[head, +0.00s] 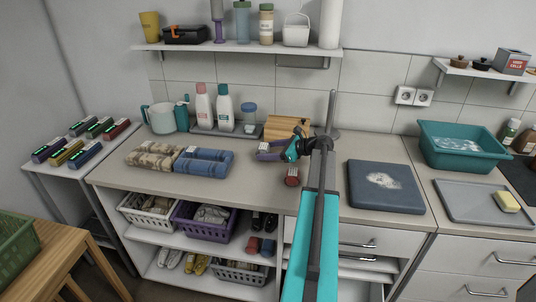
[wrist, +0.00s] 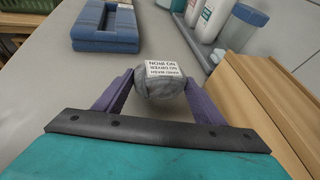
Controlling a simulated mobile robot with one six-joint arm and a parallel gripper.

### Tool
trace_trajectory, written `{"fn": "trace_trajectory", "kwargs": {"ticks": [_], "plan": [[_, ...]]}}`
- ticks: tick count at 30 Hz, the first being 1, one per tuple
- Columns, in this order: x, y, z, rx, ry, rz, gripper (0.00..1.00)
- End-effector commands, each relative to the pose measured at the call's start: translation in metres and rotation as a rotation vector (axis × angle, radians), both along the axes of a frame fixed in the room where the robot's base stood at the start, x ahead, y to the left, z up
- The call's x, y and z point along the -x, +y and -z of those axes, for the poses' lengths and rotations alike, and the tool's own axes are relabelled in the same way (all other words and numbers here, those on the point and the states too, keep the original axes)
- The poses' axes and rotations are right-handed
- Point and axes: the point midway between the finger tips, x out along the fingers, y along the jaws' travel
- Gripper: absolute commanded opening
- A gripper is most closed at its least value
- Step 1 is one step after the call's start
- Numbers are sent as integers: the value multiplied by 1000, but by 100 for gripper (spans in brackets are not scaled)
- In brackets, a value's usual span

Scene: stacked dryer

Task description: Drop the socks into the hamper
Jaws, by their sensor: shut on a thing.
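My gripper (wrist: 160,85) is shut on a grey rolled bundle (wrist: 160,72), which looks like the socks, with a white printed label on top. In the head view my gripper (head: 264,151) is over the counter, right of the folded blue cloth; the bundle is hard to make out there. I cannot tell whether it touches the counter. A red roll (head: 292,177) lies on the counter below my wrist. No container is clearly marked as the hamper. A green basket (head: 14,250) is at the left edge, and white (head: 150,216) and purple (head: 205,226) baskets sit on the shelf below.
Folded blue (head: 204,163) and patterned (head: 153,158) cloths lie left of my gripper. Bottles stand on a grey tray (head: 240,132) behind. A wooden box (head: 288,127) stands close behind my wrist. A dark blue board (head: 384,187) lies to the right. The front counter is mostly clear.

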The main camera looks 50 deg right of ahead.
Motion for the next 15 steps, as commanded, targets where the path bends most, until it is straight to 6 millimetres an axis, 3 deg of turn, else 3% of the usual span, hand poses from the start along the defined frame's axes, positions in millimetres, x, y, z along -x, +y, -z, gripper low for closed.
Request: {"fn": "trace_trajectory", "kwargs": {"ticks": [6,15], "plan": [[0,0,15,-1,0,-1,41],[0,0,16,-1,-1,-1,41]]}}
